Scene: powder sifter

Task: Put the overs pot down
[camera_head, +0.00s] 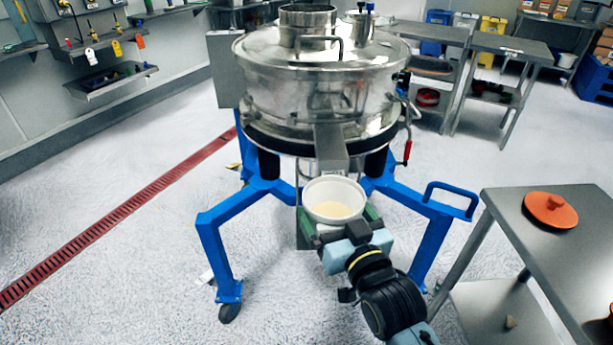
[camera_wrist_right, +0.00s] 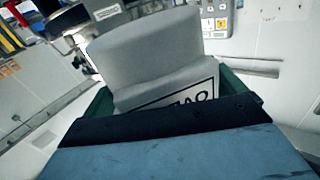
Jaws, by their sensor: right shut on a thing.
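The overs pot (camera_head: 334,194) is a white round tub with some pale powder in the bottom. It is upright just below the steel spout (camera_head: 331,150) at the front of the sifter (camera_head: 318,85). My right gripper (camera_head: 338,222) is shut on the pot's near side, its green fingers around it. In the right wrist view the pot (camera_wrist_right: 150,60) fills the middle between the green fingers, and a black-framed label with partly hidden letters shows on it. The pot's underside is hidden. My left gripper is not in view.
The sifter stands on blue legs (camera_head: 215,250) around the pot. A steel table (camera_head: 555,235) with an orange lidded disc (camera_head: 550,209) is at the right. A red floor grating (camera_head: 120,215) runs along the left. Steel benches (camera_head: 500,50) stand at the back right.

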